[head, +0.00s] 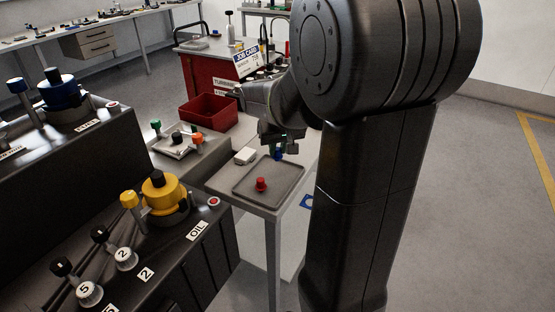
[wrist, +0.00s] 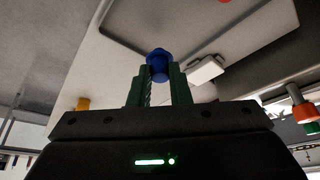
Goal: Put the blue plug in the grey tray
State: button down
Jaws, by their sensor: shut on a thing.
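My gripper (wrist: 159,85) is shut on the blue plug (wrist: 158,62), which shows between the two green fingertips in the wrist view. In the head view my gripper (head: 280,145) is above the far right part of the grey tray, and a bit of the blue plug (head: 278,154) shows under it. The grey tray (head: 244,191) lies on a small light table, with a red plug (head: 261,184) standing in it. The tray's rim (wrist: 125,42) also shows in the wrist view. I cannot tell whether the blue plug touches the tray.
A white block (head: 245,155) lies beside the tray at its far left. A red bin (head: 208,111) and a holder with green, black and orange knobs (head: 181,141) stand further back left. Dark consoles with a yellow-capped fitting (head: 163,192) fill the left.

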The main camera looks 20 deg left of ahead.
aim_at(278, 156)
jog(key=shift+f, duration=1.75)
jog(key=shift+f, duration=0.15)
jog(key=c, duration=1.3)
grip_release()
jog(key=shift+c, duration=0.2)
jog(key=shift+r, duration=0.3)
jog(key=v, duration=1.1)
jog(key=shift+s+r, duration=0.15)
jog(key=shift+r, duration=0.15)
